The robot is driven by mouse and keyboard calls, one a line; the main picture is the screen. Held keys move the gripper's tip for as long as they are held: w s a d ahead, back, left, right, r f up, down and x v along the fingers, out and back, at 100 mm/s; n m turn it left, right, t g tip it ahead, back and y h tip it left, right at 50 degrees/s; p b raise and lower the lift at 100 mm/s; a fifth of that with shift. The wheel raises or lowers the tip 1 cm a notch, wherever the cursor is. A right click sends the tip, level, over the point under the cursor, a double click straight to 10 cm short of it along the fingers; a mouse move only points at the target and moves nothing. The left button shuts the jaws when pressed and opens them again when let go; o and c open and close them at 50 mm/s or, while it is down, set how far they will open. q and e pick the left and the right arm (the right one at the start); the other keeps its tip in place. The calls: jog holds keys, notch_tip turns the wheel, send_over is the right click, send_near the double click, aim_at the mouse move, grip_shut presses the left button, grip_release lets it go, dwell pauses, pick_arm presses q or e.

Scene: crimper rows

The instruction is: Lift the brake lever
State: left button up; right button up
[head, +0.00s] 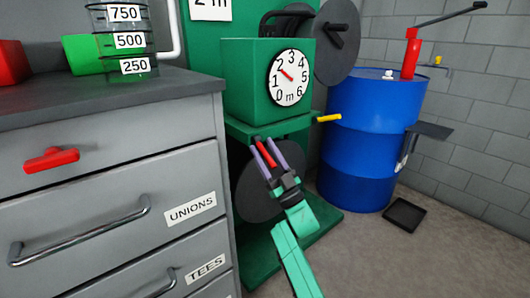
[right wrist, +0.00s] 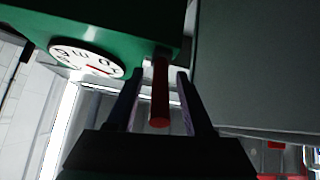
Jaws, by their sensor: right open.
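A red lever (head: 266,153), which looks like the brake lever, sticks out below the green box with the dial (head: 240,80). My right gripper (head: 262,142) reaches up to it with its two fingers open, one on each side of the lever. In the right wrist view, the red lever (right wrist: 160,92) stands between the open fingers, with a gap showing on both sides. Its far end is hidden under the green housing (right wrist: 150,20). My left gripper is not in view.
A grey drawer cabinet (head: 110,170) with a red handle (head: 51,159) stands close on the left. A dark disc (head: 250,185) is behind my right gripper. A yellow handle (head: 329,118) sticks out to the right, before a blue drum (head: 365,130). The floor at right is mostly clear.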

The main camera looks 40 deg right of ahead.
grip_shut()
dwell(1.3)
